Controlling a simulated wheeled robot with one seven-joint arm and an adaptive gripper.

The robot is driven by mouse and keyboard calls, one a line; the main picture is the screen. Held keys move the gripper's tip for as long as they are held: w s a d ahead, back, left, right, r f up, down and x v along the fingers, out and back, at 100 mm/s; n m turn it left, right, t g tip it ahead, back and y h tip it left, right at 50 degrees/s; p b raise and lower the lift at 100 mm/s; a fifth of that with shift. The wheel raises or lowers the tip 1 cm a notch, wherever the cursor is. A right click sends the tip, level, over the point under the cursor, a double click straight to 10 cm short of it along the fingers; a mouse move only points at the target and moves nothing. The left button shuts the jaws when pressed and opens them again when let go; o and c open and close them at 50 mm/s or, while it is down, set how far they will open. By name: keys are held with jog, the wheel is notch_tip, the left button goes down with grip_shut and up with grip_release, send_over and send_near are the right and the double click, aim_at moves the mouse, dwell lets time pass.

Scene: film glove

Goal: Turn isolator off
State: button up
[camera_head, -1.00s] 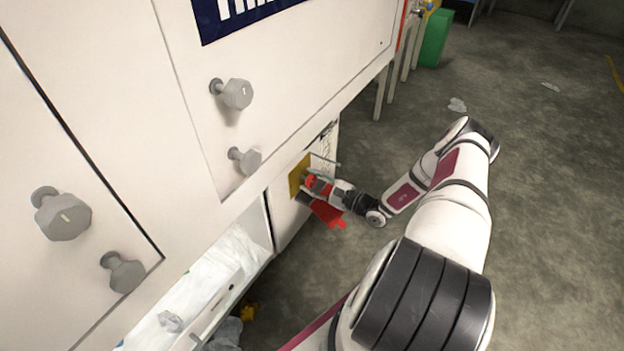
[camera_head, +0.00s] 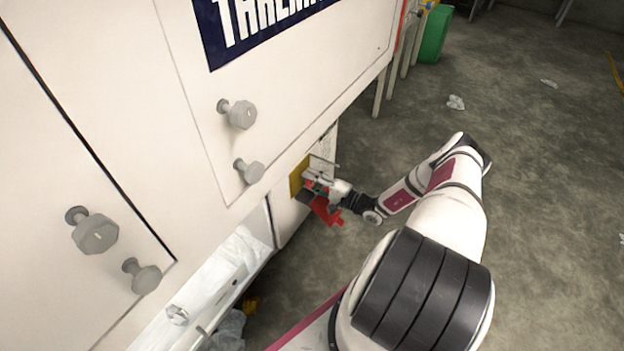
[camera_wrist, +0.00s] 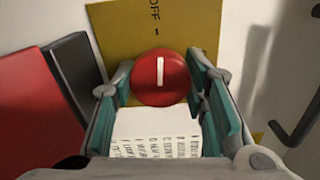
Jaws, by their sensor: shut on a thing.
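The isolator is a round red knob (camera_wrist: 160,78) with a white line, on a yellow plate (camera_wrist: 199,22) in the wrist view. The white line stands upright in that picture and points at the dash below the word OFF. My gripper (camera_wrist: 165,97) has its teal-padded fingers on the left and right sides of the knob and is shut on it. In the head view my gripper (camera_head: 315,183) reaches the yellow plate (camera_head: 297,174) on the low cabinet side. The knob is hidden there. A white printed label (camera_wrist: 156,130) shows between the fingers.
A red flap-like part (camera_wrist: 28,102) and a dark grey block (camera_wrist: 77,75) lie left of the knob. A dark handle (camera_wrist: 299,118) is on the right. Grey knobs (camera_head: 240,113) stick out of the white cabinet. Open floor (camera_head: 545,210) lies to the right.

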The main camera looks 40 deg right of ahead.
jog(key=shift+n, duration=0.5)
jog(key=o, duration=1.2)
jog(key=v, duration=1.2)
